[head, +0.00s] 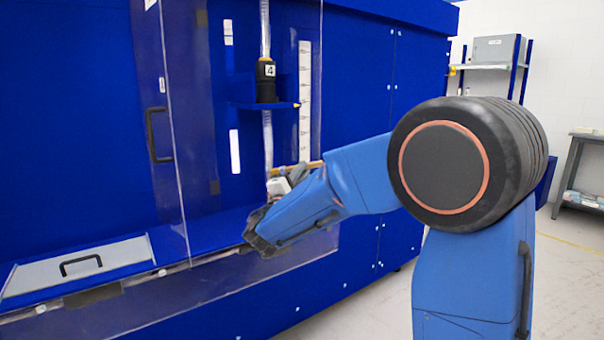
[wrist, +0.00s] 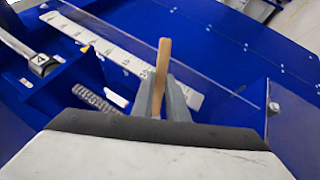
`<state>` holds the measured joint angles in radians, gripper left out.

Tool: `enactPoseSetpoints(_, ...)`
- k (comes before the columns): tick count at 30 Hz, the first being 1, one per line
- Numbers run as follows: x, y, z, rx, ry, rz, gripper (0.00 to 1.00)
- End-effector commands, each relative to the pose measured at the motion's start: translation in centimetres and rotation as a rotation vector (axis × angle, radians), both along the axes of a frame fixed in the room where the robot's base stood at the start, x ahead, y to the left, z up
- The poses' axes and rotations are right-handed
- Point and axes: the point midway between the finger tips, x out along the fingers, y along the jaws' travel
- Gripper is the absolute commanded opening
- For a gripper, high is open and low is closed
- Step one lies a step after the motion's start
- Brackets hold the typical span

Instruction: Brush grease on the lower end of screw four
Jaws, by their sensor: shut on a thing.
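Screw four is a pale threaded rod (head: 268,140) that stands upright in the machine. Its black nut (head: 265,85), marked 4, sits at a blue bracket. In the wrist view the screw's lower thread (wrist: 98,100) shows left of my gripper (wrist: 164,100), and the 4 label (wrist: 40,59) is at upper left. My gripper is shut on a brush with a wooden handle (wrist: 162,68), which sticks up between the fingers. In the head view the handle (head: 308,167) lies behind my gripper (head: 280,186), near the screw's lower end. The bristles are hidden, so I cannot tell if they touch the thread.
A white scale strip (head: 304,95) stands right of the screw. A clear panel (head: 175,130) with a black handle (head: 158,135) is on the left. A grey lid (head: 80,268) lies at lower left. The blue bracket (head: 250,106) juts out above my gripper.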

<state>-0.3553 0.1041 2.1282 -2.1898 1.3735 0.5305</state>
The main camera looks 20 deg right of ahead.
Motion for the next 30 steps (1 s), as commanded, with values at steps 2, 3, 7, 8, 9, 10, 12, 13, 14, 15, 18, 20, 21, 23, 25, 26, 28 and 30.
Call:
enactPoseSetpoints(2, 0.0, 0.0, -0.4, -0.001, 0.001, 0.001, 0.00)
enactPoseSetpoints(3, -0.1, 0.0, -0.6, 0.000, 0.000, 0.001, 0.00)
enactPoseSetpoints(7, -0.2, 0.0, -1.1, -0.001, 0.001, 0.000, 0.00)
enactPoseSetpoints(8, -0.2, 0.0, -1.2, -0.001, 0.000, 0.000, 0.00)
enactPoseSetpoints(9, -0.2, 0.0, -1.3, -0.001, 0.001, 0.000, 0.00)
enactPoseSetpoints(10, -0.1, 0.0, -1.4, -0.001, 0.001, 0.000, 0.00)
enactPoseSetpoints(12, -0.1, 0.0, -1.7, -0.002, 0.001, -0.001, 0.00)
enactPoseSetpoints(13, -0.1, 0.0, -1.9, -0.002, 0.002, 0.000, 0.00)
enactPoseSetpoints(14, -0.1, 0.0, -2.1, -0.002, 0.002, 0.000, 0.00)
enactPoseSetpoints(15, -0.1, 0.0, -2.3, 0.000, 0.002, 0.000, 0.00)
enactPoseSetpoints(18, -0.1, 0.0, -2.6, -0.001, 0.001, 0.001, 0.00)
enactPoseSetpoints(20, -0.1, 0.0, -2.7, -0.001, 0.001, 0.001, 0.00)
enactPoseSetpoints(21, 0.0, 0.0, -2.8, -0.001, 0.001, 0.001, 0.00)
enactPoseSetpoints(23, 0.0, 0.0, -3.1, -0.001, 0.001, 0.001, 0.00)
enactPoseSetpoints(25, 0.0, 0.0, -3.4, -0.001, 0.001, 0.000, 0.00)
enactPoseSetpoints(26, 0.0, 0.0, -3.6, -0.001, 0.001, 0.000, 0.00)
enactPoseSetpoints(28, 0.0, 0.0, -3.8, 0.000, 0.000, 0.000, 0.00)
enactPoseSetpoints(30, 0.0, 0.0, -4.0, 0.000, 0.000, 0.000, 0.00)
